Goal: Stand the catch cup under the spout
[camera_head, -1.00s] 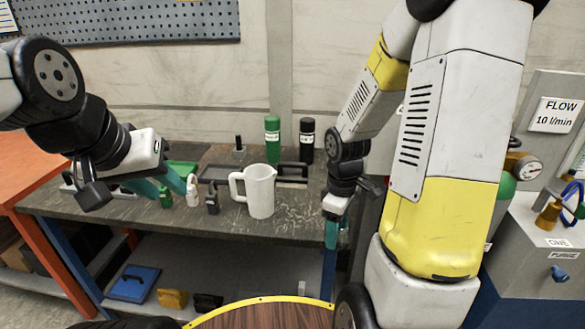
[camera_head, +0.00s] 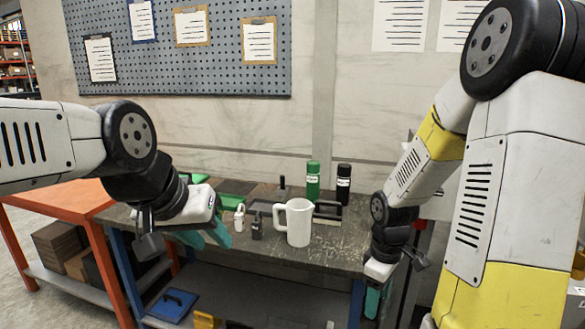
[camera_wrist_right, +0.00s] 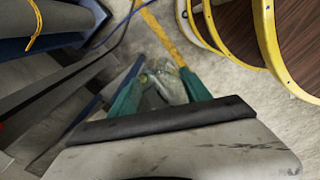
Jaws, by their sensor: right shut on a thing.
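My right gripper (camera_wrist_right: 160,92) is shut on a clear, glassy piece that looks like the catch cup (camera_wrist_right: 168,82), held between its two teal fingers in the right wrist view. Its exact shape and tilt are hard to tell. In the head view the right gripper (camera_head: 373,300) hangs beside the right end of the workbench, and the cup cannot be made out there. My left gripper (camera_head: 204,237) is over the left part of the bench with its teal fingers apart, and no object shows between them. The spout cannot be made out in either view now.
On the workbench (camera_head: 335,255) stand a white jug (camera_head: 298,222), a green bottle (camera_head: 313,182), a black bottle (camera_head: 343,184) and a small white bottle (camera_head: 239,218). An orange table (camera_head: 60,197) is at the left. Floor shows beneath my right gripper in the wrist view.

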